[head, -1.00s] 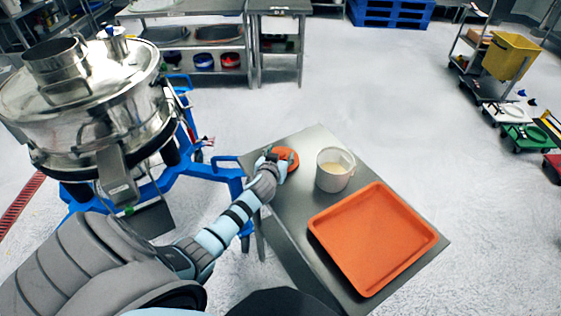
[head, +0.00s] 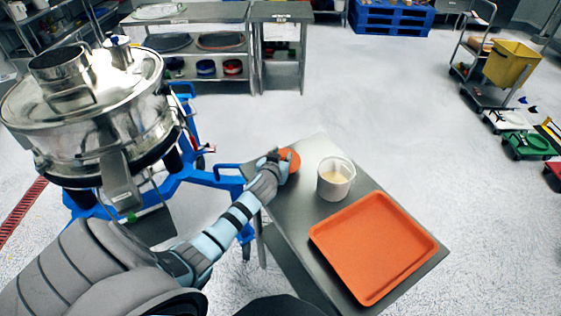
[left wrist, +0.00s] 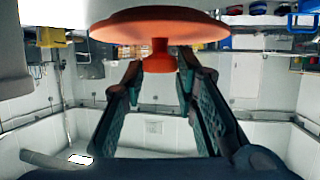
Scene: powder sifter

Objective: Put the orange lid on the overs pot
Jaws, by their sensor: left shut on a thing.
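The orange lid (head: 291,158) is at the far left end of the steel table in the head view. My left gripper (head: 274,163) is at its near left side and partly hides it. In the left wrist view, the round lid (left wrist: 160,28) has a knob in its middle, and my left gripper (left wrist: 160,72) is shut on that knob. The overs pot (head: 335,179) stands upright and open on the table, right of the lid, with pale powder inside. My right gripper does not show.
An orange tray (head: 372,247) lies on the near right part of the steel table (head: 285,209). A steel sifter (head: 85,110) on a blue frame (head: 190,170) stands to the left.

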